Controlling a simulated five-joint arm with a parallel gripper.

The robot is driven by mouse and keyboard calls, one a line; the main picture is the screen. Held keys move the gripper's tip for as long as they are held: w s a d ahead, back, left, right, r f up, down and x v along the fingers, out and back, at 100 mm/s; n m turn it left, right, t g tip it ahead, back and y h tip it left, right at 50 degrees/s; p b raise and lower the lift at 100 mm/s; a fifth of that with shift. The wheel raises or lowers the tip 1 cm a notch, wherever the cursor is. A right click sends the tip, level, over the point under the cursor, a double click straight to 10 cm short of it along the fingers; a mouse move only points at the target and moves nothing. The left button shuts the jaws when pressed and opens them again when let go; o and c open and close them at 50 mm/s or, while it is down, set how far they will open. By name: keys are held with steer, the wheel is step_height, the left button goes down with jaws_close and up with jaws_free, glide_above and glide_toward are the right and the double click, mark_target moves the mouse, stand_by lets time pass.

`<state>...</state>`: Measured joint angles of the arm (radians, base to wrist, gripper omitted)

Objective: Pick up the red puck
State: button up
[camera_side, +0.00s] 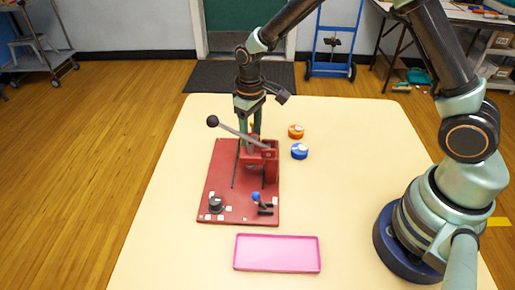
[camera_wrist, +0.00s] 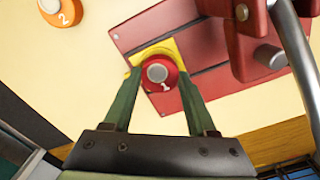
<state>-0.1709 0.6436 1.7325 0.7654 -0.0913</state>
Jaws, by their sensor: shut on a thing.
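The red puck (camera_wrist: 168,84), marked 1 and with a round grey knob on top, sits between my fingers in the wrist view. My gripper (camera_wrist: 158,80) is shut on it, one finger at each side. A yellow piece (camera_wrist: 150,52) on the red board (camera_wrist: 218,88) shows around the puck's far side; I cannot tell whether the puck still touches it. In the side view my gripper (camera_side: 250,138) points down behind the red press, at the board's far end. The puck is mostly hidden there.
A red press (camera_side: 270,162) with a black-knobbed lever (camera_side: 229,128) stands close by. An orange puck (camera_side: 296,131) and a blue puck (camera_side: 299,151) lie on the table to the right. A blue-tipped clamp (camera_side: 261,203) and a pink tray (camera_side: 277,254) are nearer the camera.

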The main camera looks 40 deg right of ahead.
steer(key=shift+r, duration=3.2)
